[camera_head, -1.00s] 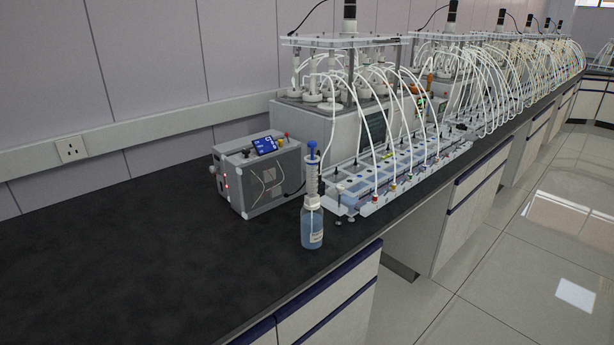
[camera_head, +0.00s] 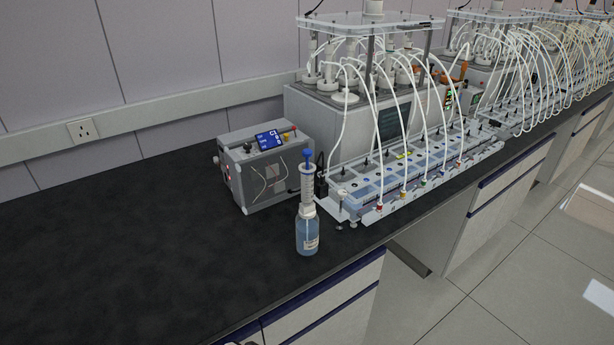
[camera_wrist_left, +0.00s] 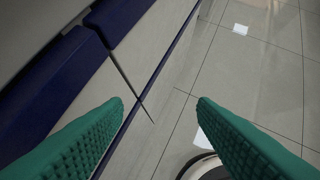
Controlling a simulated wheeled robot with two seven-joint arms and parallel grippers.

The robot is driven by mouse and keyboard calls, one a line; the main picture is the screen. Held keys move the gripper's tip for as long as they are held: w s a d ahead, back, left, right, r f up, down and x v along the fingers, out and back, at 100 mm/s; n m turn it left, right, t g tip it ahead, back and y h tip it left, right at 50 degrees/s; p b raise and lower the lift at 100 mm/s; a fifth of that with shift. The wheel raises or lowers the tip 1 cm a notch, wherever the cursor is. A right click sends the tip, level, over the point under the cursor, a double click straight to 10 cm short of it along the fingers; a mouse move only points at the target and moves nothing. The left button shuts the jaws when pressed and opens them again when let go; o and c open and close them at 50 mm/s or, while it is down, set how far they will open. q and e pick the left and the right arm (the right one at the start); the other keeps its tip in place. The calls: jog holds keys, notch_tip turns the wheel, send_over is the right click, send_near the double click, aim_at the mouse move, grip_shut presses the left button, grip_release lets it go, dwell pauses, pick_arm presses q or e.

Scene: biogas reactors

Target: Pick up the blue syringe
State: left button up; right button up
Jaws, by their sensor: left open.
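The syringe (camera_head: 308,179) has a clear barrel with a blue plunger top. It stands upright in the neck of a bottle (camera_head: 307,236) of blue liquid with a white label, near the front edge of the bench. My right gripper is in neither view.
A grey box with a blue screen (camera_head: 262,167) stands behind the bottle. A rack with white tubes (camera_head: 400,190) lies to its right, close by. The black bench top (camera_head: 130,250) is clear on the left. Cabinets (camera_head: 325,305) drop below its front edge.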

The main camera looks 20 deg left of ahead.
pick_arm(q)
notch_tip(320, 180, up, 12)
jog(key=w+d+t+p, duration=0.1)
jog(key=w+d+t, duration=0.1)
jog(key=m+t+h+p, duration=0.1)
jog(key=m+t+h, duration=0.1)
jog(key=t+h, duration=0.45)
send_near(303, 177)
jog(key=shift+t+y, duration=0.35)
jog(key=p+x, duration=0.1)
jog(key=x, duration=0.2)
jog(key=p+x, duration=0.1)
jog(key=x, duration=0.1)
jog(key=shift+w+d, duration=0.2)
jog(key=shift+d, duration=0.35)
jog(key=p+x, duration=0.2)
jog(key=x, duration=0.3)
jog(key=shift+w+a+f, duration=0.15)
jog(key=shift+w+f, duration=0.15)
jog(key=shift+w, duration=0.15)
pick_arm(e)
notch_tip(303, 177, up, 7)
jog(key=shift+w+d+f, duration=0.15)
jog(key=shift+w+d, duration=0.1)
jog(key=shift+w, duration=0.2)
pick_arm(q)
jog(key=shift+s, duration=0.1)
